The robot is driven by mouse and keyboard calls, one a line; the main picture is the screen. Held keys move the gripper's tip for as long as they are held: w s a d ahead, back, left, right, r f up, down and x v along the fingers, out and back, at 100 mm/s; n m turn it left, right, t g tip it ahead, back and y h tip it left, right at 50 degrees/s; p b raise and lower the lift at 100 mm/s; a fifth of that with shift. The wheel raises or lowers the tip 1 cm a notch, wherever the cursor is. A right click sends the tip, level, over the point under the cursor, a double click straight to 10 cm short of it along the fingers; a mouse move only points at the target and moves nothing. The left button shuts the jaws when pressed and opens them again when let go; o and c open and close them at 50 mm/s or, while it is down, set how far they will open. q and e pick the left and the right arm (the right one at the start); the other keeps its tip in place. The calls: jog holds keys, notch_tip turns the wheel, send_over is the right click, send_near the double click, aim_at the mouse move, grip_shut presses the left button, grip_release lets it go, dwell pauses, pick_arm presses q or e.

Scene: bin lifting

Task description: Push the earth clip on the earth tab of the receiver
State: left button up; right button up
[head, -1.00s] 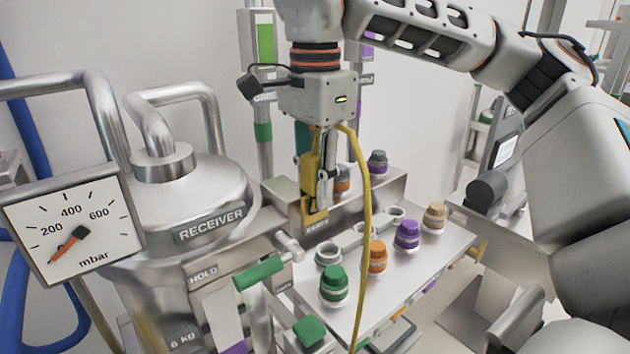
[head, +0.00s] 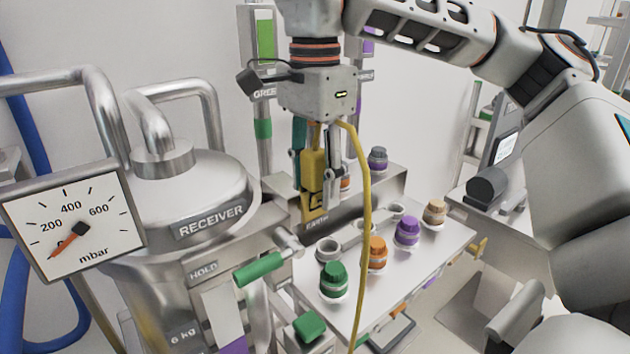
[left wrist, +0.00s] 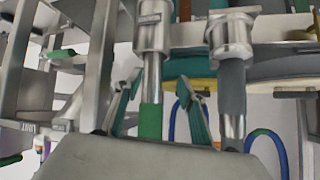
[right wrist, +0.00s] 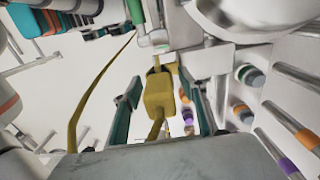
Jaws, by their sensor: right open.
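The yellow earth clip (head: 314,172) stands upright at the steel ledge marked EARTH, beside the receiver (head: 195,195). Its yellow cable (head: 366,230) loops down to the right. My right gripper (head: 315,178) is above the ledge with its fingers on either side of the clip. In the right wrist view the clip (right wrist: 160,95) sits between the spread fingers (right wrist: 162,105) with gaps on both sides. The earth tab is hidden behind the clip, so I cannot tell how far the clip sits on it. My left gripper (left wrist: 160,100) shows only in the left wrist view, fingers apart, near pipes.
A gauge (head: 72,222) stands at the left. A green-handled valve (head: 258,269) is in front of the ledge. Capped green (head: 333,279), orange (head: 377,254) and purple (head: 407,231) bottles stand on a shelf close to the cable.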

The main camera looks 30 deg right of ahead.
notch_tip(320, 180, up, 12)
jog(key=shift+f, duration=0.1)
dwell(0.5)
jog(key=shift+s, duration=0.1)
